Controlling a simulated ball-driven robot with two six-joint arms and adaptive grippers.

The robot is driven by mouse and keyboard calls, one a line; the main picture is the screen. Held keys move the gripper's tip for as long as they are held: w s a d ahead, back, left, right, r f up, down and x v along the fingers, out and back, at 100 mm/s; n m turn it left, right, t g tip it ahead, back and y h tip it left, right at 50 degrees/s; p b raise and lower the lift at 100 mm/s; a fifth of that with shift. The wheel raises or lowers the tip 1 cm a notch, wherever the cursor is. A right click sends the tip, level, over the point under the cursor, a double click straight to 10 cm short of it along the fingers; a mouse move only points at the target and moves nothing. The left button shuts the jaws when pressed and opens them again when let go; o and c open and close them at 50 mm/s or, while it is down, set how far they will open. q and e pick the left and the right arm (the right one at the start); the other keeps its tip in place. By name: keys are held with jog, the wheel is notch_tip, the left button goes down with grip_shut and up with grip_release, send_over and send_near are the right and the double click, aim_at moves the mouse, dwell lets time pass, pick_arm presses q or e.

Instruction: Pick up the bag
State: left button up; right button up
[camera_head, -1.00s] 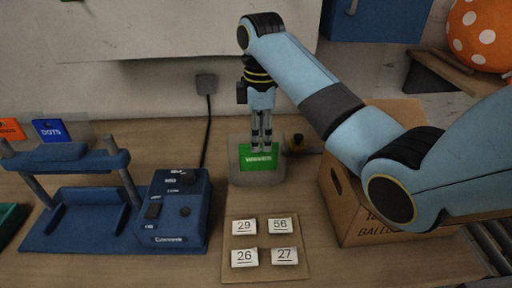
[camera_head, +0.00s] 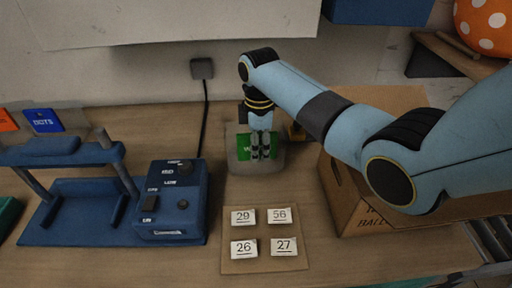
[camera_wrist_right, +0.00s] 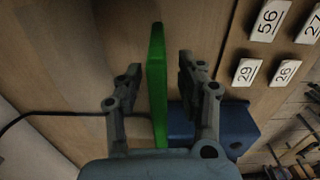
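The only bag-like thing I see is a flat green item (camera_head: 244,147) with white lettering, standing in a grey holder (camera_head: 240,165) at the middle of the table. My right gripper (camera_head: 261,155) is over it, and its fingers partly hide the lettering. In the right wrist view the green item (camera_wrist_right: 157,85) is seen edge-on between the two fingers of my right gripper (camera_wrist_right: 160,75). The fingers are open, with a gap on both sides of it. My left gripper is not in view.
A blue press (camera_head: 75,195) with a control box (camera_head: 172,205) stands at left. A plate (camera_head: 265,263) with number cards lies in front. A cardboard box (camera_head: 345,205) stands close at right. A black cable (camera_head: 205,120) runs down the wall behind.

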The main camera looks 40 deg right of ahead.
jog(key=shift+f, duration=0.25)
grip_shut()
jog(key=shift+r, duration=0.1)
